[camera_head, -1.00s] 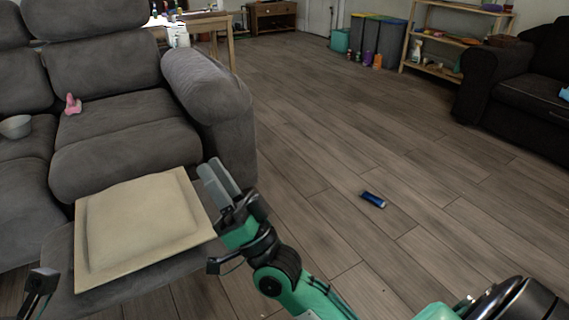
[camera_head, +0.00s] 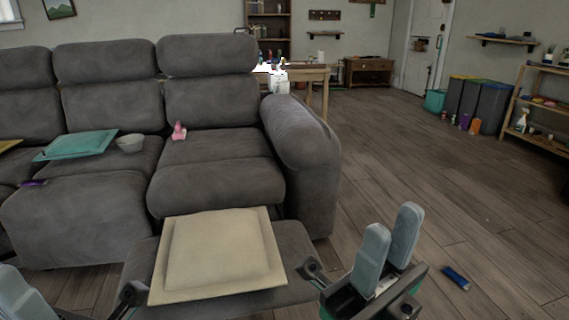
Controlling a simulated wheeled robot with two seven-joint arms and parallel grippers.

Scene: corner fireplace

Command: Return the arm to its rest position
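My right gripper (camera_head: 388,250) stands at the lower right of the head view, its two grey fingers pointing up and apart with nothing between them. It is in front of the sofa's right end, to the right of the beige cushion (camera_head: 219,254). My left gripper (camera_head: 14,295) shows only in part at the lower left corner; a grey finger is visible and the rest is cut off by the frame. The beige cushion lies flat on the raised footrest (camera_head: 297,243) of the grey sofa, apart from both grippers.
The grey sofa (camera_head: 222,187) fills the left and middle. A teal cushion (camera_head: 80,144), a bowl (camera_head: 130,143) and a pink object (camera_head: 179,131) are on its seats. A blue can-like object (camera_head: 456,278) lies on the floor at right. Floor is open farther right, up to the bins and shelf (camera_head: 537,112).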

